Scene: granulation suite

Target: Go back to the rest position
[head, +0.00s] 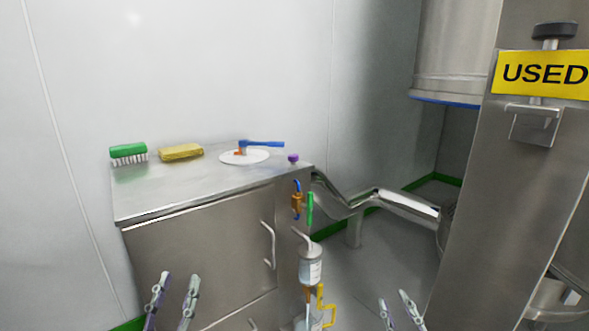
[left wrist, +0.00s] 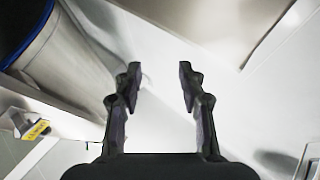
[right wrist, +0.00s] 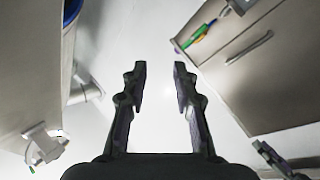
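My left gripper (head: 174,295) is at the bottom of the head view, in front of the steel cabinet (head: 200,255). Its two fingers stand apart with nothing between them, as the left wrist view (left wrist: 160,95) also shows. My right gripper (head: 397,305) is at the bottom of the head view, right of the cabinet and over the floor. Its fingers are also apart and empty, as in the right wrist view (right wrist: 158,95). Neither gripper touches anything that I can see.
On the cabinet top are a green brush (head: 128,152), a yellow sponge (head: 181,152), a white plate (head: 232,157) with a blue-handled tool (head: 262,144), and a purple knob (head: 293,158). A spray bottle (head: 311,268) hangs by the cabinet's right side. A steel column (head: 500,200) with a USED sign (head: 543,75) stands right.

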